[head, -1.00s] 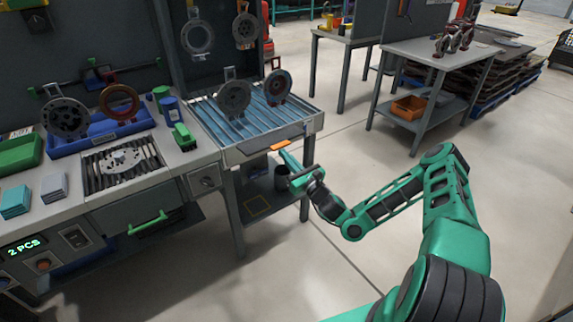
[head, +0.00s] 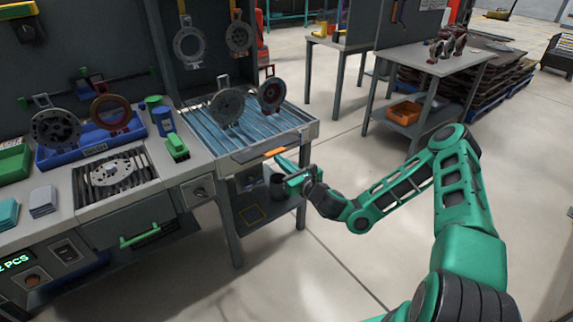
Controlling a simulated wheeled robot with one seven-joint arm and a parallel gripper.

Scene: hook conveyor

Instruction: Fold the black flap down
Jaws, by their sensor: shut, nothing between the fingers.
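The black flap (head: 252,154) is a dark, narrow plate along the front edge of the roller conveyor (head: 240,134). It looks raised and roughly level with the rollers, though its exact angle is hard to tell. An orange strip (head: 275,152) sits at its front edge. My gripper (head: 278,160) is shut and empty, just in front of and slightly below the orange strip. Whether its tip touches the flap cannot be told at this size.
Two round metal parts, one grey (head: 228,105) and one dark red (head: 271,94), stand over the conveyor. A green-handled drawer (head: 140,240) is at the left.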

